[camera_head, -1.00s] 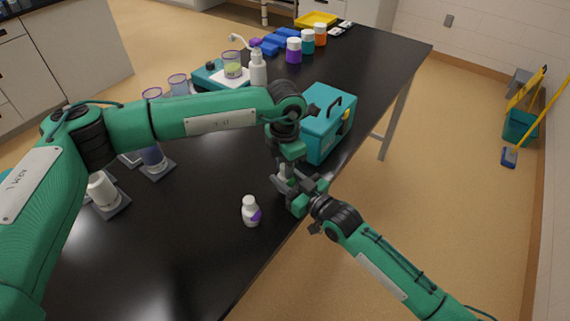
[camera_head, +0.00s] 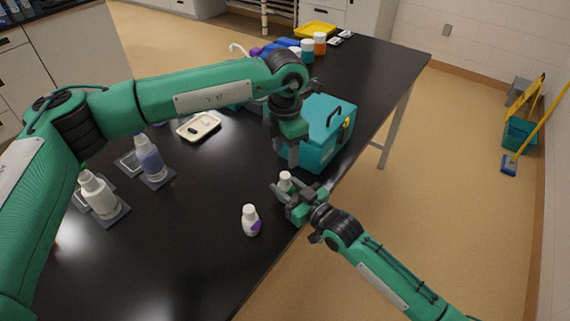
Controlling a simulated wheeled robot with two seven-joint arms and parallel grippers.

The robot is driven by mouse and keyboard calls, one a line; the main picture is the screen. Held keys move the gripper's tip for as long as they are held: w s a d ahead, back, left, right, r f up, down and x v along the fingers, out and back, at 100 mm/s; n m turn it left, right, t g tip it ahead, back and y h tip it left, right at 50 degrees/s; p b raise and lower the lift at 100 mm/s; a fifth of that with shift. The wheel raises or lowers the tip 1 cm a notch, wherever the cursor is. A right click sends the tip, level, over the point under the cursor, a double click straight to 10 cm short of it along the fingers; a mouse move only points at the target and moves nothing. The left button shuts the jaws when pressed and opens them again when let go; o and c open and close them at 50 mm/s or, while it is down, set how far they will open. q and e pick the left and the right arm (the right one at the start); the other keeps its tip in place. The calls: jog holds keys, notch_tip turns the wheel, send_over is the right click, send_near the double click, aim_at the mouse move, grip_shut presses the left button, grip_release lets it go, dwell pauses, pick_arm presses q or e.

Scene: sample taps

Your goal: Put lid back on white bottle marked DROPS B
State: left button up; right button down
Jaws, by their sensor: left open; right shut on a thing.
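My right gripper (camera_head: 289,194) is shut on a small white bottle (camera_head: 285,179) near the table's right edge. Only the bottle's white upper part shows. The gripper hides the rest, and no lettering can be read. I cannot tell whether its white top is a lid. My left gripper (camera_head: 286,160) is open and points down just above this bottle, with no lid visible between its fingers.
A teal box with a handle (camera_head: 322,140) stands close behind my grippers. A cream tray (camera_head: 199,126) lies farther left. A spray bottle (camera_head: 149,157) and a white bottle (camera_head: 98,195) stand on dark pads at the left. The black table (camera_head: 190,245) is clear in front.

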pick_arm(q)
jog(key=shift+r, duration=1.7)
pick_arm(e)
jog(key=c, duration=0.9)
grip_release()
jog(key=shift+o, duration=0.2)
pick_arm(q)
jog(key=shift+f, duration=0.1)
jog(key=shift+f+b, duration=1)
jog(key=shift+b, duration=0.1)
pick_arm(e)
jog(key=v, duration=1.4)
